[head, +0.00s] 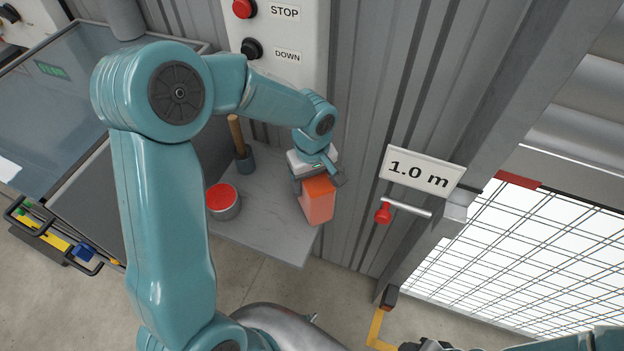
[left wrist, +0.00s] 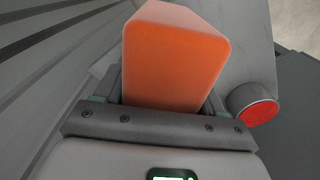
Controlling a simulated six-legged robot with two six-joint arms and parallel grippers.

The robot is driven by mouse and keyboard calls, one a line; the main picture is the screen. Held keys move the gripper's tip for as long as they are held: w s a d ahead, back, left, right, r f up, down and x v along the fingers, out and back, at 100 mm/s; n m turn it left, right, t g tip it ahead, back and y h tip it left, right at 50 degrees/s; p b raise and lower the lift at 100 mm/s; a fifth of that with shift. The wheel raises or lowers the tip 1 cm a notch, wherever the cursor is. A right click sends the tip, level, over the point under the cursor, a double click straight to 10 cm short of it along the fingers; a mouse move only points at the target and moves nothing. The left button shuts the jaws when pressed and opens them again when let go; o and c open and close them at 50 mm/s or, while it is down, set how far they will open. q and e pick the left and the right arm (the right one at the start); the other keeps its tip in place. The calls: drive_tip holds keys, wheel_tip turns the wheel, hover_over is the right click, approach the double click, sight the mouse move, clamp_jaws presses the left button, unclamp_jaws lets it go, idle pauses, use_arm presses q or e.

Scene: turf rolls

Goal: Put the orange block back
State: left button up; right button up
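The orange block (head: 317,203) is upright at the right end of a grey shelf (head: 278,240) against the corrugated wall. My left gripper (head: 319,181) is over the block's top, with its fingers on either side of it. In the left wrist view the block (left wrist: 172,55) fills the space between the fingers, and the gripper looks closed on it. I cannot tell whether the block's base touches the shelf. My right arm shows only in part at the lower right edge; its gripper (head: 425,346) is cut off by the frame, so its fingers cannot be judged.
A tin with a red top (head: 222,201) and a wooden-handled tool in a holder (head: 243,157) stand left of the block. A control panel with STOP and DOWN buttons (head: 251,48) is above. A 1.0 m sign (head: 422,170), a red-knobbed lever (head: 383,213) and a mesh gate (head: 500,265) are right.

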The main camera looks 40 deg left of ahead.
use_arm(q)
drive_tip(key=o, duration=0.3)
drive_tip(key=shift+o, duration=0.2)
wheel_tip(320, 180, up, 12)
drive_tip(key=shift+r, duration=0.2)
drive_tip(key=shift+s, duration=0.1)
idle(0.5)
